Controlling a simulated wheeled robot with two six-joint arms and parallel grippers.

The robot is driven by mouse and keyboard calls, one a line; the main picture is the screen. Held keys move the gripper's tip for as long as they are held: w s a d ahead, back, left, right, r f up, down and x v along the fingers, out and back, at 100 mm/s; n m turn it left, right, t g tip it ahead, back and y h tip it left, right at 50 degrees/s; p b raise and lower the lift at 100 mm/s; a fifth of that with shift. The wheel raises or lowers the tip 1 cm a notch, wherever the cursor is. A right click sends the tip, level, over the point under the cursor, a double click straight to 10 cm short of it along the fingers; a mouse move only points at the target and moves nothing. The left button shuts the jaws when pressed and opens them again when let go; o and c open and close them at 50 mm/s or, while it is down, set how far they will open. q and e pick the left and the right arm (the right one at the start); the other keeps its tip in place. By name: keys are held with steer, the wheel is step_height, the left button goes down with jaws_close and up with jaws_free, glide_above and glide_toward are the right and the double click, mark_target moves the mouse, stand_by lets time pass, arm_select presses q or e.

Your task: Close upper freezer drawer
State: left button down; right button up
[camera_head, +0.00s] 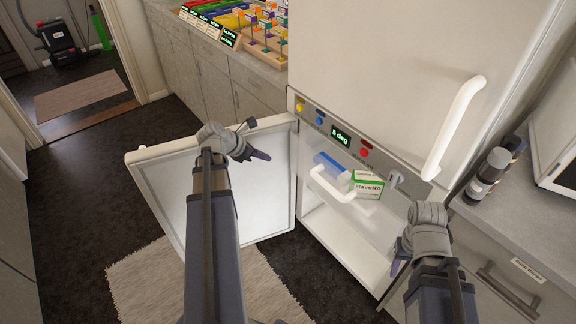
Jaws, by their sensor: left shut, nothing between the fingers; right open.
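The upper freezer drawer (345,230) is white and sits in the open freezer compartment under the control panel. Its white handle (331,187) faces out, and a blue item (331,166) and a green-and-white box (368,185) show behind the handle. How far the drawer is pulled out is hard to tell. My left gripper (260,154) is shut and empty, in front of the open freezer door, left of the handle and apart from it. My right gripper (399,263) is open near the right side of the freezer opening; my arm partly hides it.
The freezer door (272,190) stands swung open to the left. A panel with a green display (341,134) runs above the compartment, below a closed upper door with a white handle (455,128). Counters flank the appliance; dark bottles (488,174) stand right. A rug (150,282) lies on the floor.

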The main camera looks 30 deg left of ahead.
arm_select(q)
steer(key=b, duration=0.7)
glide_toward(296, 159)
steer(key=x, duration=0.5)
steer(key=shift+s+a+f, duration=0.1)
steer(key=shift+s+f, duration=0.2)
steer(key=shift+f, duration=0.2)
steer(key=shift+w, duration=0.5)
steer(key=w+d, duration=0.3)
steer(key=w, duration=0.5)
steer(key=shift+d, duration=0.25)
